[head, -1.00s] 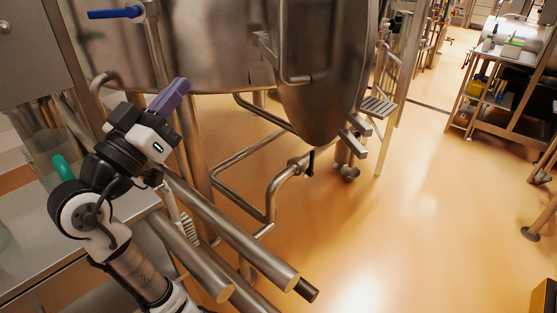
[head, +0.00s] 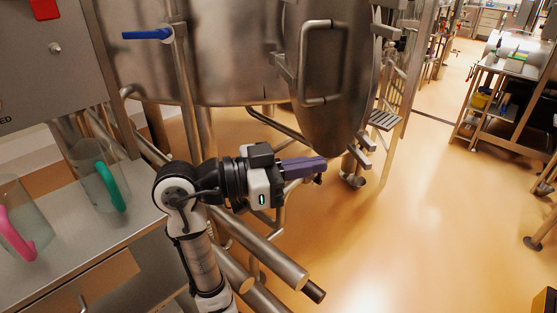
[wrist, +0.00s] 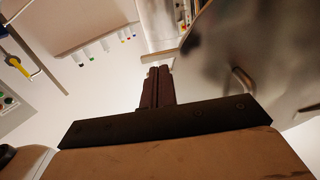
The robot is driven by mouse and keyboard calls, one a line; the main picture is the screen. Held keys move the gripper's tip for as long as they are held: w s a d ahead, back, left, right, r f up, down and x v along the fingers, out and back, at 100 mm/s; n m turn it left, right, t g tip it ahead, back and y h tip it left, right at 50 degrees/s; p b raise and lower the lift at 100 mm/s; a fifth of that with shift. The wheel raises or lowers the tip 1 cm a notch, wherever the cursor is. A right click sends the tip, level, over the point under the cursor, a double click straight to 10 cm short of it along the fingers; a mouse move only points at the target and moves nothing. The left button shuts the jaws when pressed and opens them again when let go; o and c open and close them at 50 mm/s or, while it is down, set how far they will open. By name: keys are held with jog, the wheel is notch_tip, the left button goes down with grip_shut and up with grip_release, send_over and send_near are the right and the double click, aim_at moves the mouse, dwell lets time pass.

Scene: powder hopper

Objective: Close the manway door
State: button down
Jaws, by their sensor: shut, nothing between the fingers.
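The manway door (head: 345,90) is a steel oval panel at the upper middle of the head view. It stands swung out from the round vessel (head: 235,50), with a U-shaped handle (head: 318,62) on the face turned to me. My gripper (head: 322,163), with purple fingers, points right, in front of and below the door in the picture. It is shut and empty. I cannot tell how far it is from the door. In the wrist view the shut fingers (wrist: 158,75) point up the picture, and the door (wrist: 240,50) with its handle (wrist: 243,82) shows at the right.
Steel pipes (head: 262,245) run low beneath my gripper. A bench (head: 95,235) with a green-handled jug (head: 100,172) and a pink-handled jug (head: 22,225) is at the left. A blue-handled valve (head: 150,34) is on the vessel's left. Open floor (head: 420,220) lies to the right.

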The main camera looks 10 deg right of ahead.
aim_at(355, 158)
jog(key=d, duration=0.2)
jog(key=d+p, duration=0.1)
jog(key=d, duration=0.1)
jog(key=shift+w+d+r, duration=0.1)
jog(key=shift+w, duration=0.1)
jog(key=shift+w+d+p, duration=0.1)
jog(key=shift+d+p, duration=0.2)
jog(key=shift+d, duration=0.2)
